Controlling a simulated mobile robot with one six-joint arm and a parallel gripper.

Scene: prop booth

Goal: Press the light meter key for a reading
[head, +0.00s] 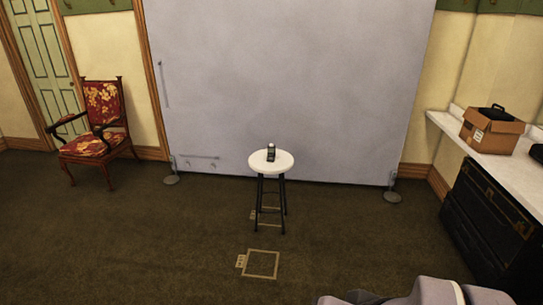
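The light meter (271,153) is a small dark device with a pale spot at its top. It stands on the round white top of a stool (257,164) with dark legs, in the middle of the head view. Its key is too small to make out. Part of my arm shows at the bottom right edge, well apart from the stool. My gripper's fingers cannot be made out in this view.
A grey backdrop panel (290,80) on round feet stands behind the stool. A red floral armchair (95,130) is at left. At right, a counter (451,126) holds a cardboard box (490,131) above a dark cabinet (490,220). Floor around the taped square (262,277) is clear.

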